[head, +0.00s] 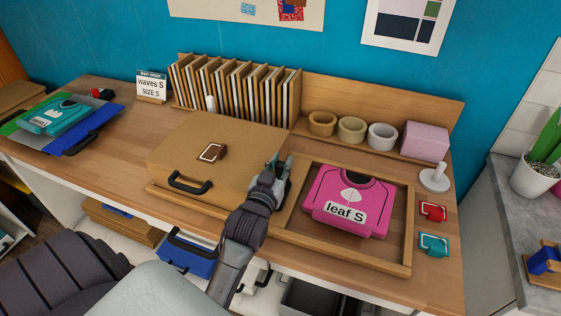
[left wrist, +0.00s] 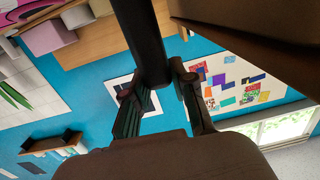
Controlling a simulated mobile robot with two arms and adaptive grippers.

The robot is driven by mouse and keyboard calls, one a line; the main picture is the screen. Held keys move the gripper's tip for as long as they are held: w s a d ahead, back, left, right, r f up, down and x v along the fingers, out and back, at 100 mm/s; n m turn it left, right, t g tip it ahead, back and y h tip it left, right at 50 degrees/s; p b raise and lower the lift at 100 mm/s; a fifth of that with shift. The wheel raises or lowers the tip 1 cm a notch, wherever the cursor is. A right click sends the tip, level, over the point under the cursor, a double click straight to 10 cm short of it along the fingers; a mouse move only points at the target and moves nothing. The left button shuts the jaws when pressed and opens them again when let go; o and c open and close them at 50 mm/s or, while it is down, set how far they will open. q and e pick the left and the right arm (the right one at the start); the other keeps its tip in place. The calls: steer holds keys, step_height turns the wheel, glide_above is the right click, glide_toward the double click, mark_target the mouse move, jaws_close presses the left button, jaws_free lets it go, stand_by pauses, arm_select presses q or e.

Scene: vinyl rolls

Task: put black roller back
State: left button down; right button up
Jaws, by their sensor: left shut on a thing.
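My left gripper (head: 271,172) is over the right edge of a closed brown case (head: 170,157). It is shut on a dark bar (left wrist: 143,38), which rises between the fingers in the left wrist view. The rest of the bar is out of sight, so I cannot tell whether it is the black roller. A brown roller-like tool (head: 212,152) with a pale frame lies on the case. A red one (head: 432,212) and a teal one (head: 434,244) lie at the right of the table. My right gripper is not in view.
A wooden tray (head: 402,190) with a pink shirt-shaped piece (head: 350,197) lies right of my left gripper. A card rack (head: 297,105), tape rolls (head: 352,130) and a pink block (head: 425,141) stand behind. A white stand (head: 436,180) is at the right.

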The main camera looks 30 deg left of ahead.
arm_select(q)
jaws_free()
stand_by(0.6)
stand_by(0.3)
steer(key=shift+p+v, duration=0.4)
steer(key=shift+v, duration=1.05)
steer(key=p+v, duration=0.1)
steer(key=v, duration=0.5)
steer(key=shift+f, duration=0.2)
